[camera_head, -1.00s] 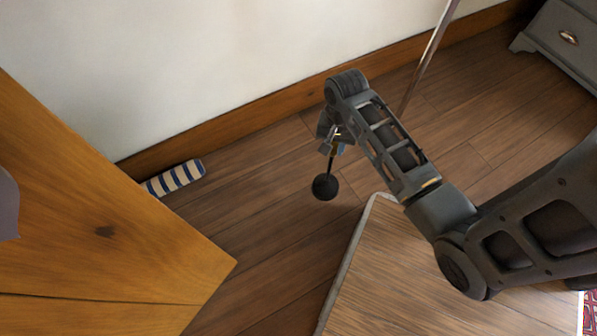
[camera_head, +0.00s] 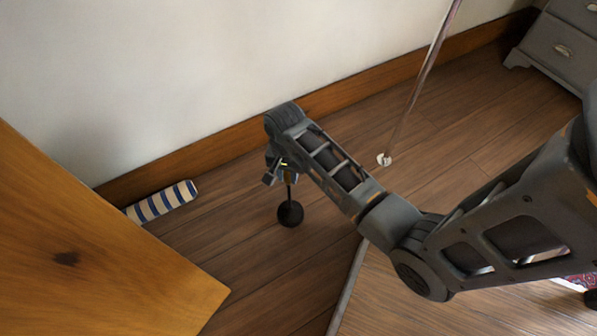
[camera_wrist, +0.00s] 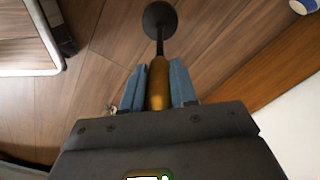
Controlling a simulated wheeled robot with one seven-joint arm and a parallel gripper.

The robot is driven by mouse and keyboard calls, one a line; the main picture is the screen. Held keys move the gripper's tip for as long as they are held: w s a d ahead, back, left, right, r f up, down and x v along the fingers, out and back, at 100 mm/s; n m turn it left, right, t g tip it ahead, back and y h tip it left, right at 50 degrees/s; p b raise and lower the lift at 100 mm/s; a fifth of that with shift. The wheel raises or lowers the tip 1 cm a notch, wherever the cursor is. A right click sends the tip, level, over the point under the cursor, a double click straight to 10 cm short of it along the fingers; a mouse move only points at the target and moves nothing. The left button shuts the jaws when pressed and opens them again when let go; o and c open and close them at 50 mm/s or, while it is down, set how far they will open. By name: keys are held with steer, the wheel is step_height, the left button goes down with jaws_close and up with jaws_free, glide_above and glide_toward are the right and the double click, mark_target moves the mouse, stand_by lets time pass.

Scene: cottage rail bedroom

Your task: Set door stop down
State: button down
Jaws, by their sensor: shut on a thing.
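The door stop (camera_head: 290,213) has a round black base, a thin dark stem and a brass-coloured upper part. My gripper (camera_head: 282,172) is shut on that upper part. In the wrist view the blue-grey fingers of my gripper (camera_wrist: 158,88) press it from both sides. The base of the door stop (camera_wrist: 160,19) points away from the fingers towards the wooden floor. In the head view it hangs below the gripper, roughly upright. I cannot tell whether the base touches the floor. My gripper hides part of the upper end in the head view.
A blue-and-white striped roll (camera_head: 162,202) lies by the skirting board (camera_head: 215,150), left of the door stop. A wooden panel (camera_head: 100,250) fills the lower left. A thin pole (camera_head: 418,85) stands right of my gripper. A grey drawer unit (camera_head: 560,50) is upper right. Floor around the base is clear.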

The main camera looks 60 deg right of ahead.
mark_target(289, 195)
steer(key=shift+w+f+b, duration=0.1)
steer(key=shift+f+b, duration=1.1)
steer(key=shift+f, duration=0.75)
steer(key=c, duration=0.9)
jaws_free()
steer(key=shift+f, duration=0.2)
steer(key=shift+r, duration=0.1)
